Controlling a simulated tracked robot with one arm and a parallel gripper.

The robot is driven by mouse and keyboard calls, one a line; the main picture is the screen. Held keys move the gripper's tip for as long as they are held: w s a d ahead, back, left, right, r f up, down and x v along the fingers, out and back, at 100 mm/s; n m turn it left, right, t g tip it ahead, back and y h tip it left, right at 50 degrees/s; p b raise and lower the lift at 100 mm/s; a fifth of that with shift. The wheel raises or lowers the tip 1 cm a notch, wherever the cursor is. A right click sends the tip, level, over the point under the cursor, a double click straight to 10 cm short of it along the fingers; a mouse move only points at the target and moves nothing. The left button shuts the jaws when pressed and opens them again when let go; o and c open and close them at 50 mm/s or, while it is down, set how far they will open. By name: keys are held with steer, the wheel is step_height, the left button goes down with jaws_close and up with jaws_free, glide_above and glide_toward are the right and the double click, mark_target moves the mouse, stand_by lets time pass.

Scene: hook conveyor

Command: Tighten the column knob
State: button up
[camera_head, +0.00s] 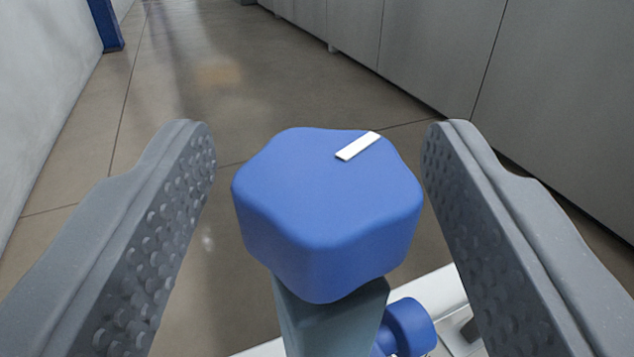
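The column knob (325,215) is a blue, lobed knob with a short white mark on the upper right of its top face. It sits on a grey-green column (330,315) in the lower middle of the view. My gripper (318,150) is open, with one grey studded finger on each side of the knob. The right finger is close to the knob's right side; a wider gap shows on the left. Neither finger appears to touch it. The lower part of the column is cut off by the frame.
A smaller blue part (410,327) and a white beam (440,290) show low, right of the column. Grey panels (430,45) line the right, and a pale wall (50,110) with a blue post (108,25) stands left. Brown floor (215,75) between is clear.

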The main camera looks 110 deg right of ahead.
mark_target(342, 182)
stand_by(0.6)
step_height(342, 182, up, 3)
steer(key=shift+r, duration=0.1)
steer(key=shift+s+a+r+b, duration=0.1)
steer(key=shift+s+b, duration=0.1)
steer(key=shift+b, duration=0.2)
steer(key=s+a+r+p, duration=0.1)
steer(key=s+a+p, duration=0.3)
steer(key=s+p, duration=0.6)
steer(key=shift+s+r, duration=0.2)
steer(key=shift+s, duration=2.3)
